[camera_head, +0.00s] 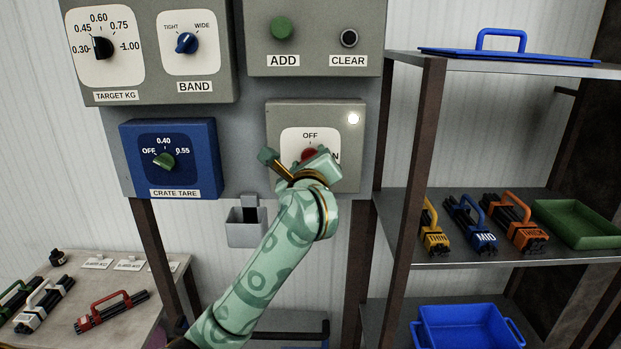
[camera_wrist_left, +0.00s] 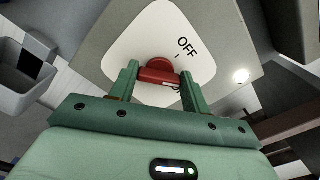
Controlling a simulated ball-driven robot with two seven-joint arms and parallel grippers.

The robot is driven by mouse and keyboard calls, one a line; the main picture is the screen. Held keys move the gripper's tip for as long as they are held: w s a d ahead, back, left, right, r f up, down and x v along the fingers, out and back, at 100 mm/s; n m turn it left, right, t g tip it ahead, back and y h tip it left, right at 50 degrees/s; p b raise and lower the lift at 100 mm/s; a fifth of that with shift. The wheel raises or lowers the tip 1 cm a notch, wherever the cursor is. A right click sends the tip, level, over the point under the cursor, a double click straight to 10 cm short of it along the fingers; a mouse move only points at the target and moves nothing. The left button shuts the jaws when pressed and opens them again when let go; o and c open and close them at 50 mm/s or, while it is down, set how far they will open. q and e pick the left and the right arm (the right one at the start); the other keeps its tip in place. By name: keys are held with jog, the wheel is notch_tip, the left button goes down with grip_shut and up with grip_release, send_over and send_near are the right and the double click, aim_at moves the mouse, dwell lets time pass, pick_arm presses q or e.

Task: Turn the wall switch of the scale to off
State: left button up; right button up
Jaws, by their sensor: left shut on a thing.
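The wall switch is a red knob (camera_head: 309,154) on a white plate of a grey box (camera_head: 277,118). OFF is printed above it, and a partly hidden word ending in N is at its right. My left gripper (camera_head: 298,164) is at the plate, shut on the red knob. In the left wrist view the red knob (camera_wrist_left: 158,72) sits between the two green fingers of the gripper (camera_wrist_left: 158,78), with OFF to its upper right. The knob's pointing direction is mostly hidden. A white lamp (camera_head: 353,118) glows on the box. My right gripper is not in view.
A blue CRATE TARE box (camera_head: 208,160) is left of the switch. Panels with TARGET KG, BAND, ADD and CLEAR controls are above. A small grey holder (camera_head: 246,233) hangs below. A shelf (camera_head: 400,255) with rod bundles and trays stands at right, a table at lower left.

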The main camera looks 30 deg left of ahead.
pick_arm(q)
jog(key=shift+f+n+b, duration=0.15)
jog(key=shift+n+b, duration=2.65)
jog(key=shift+b, duration=0.75)
jog(key=shift+f+n+b, duration=0.1)
jog(key=shift+n+b, duration=2.7)
jog(key=shift+b, duration=0.7)
jog(key=o, duration=1)
jog(key=shift+a+r, duration=0.1)
jog(key=shift+s, duration=0.1)
jog(key=v, duration=1.6)
jog(key=shift+p, duration=0.45)
jog(key=shift+s, duration=0.1)
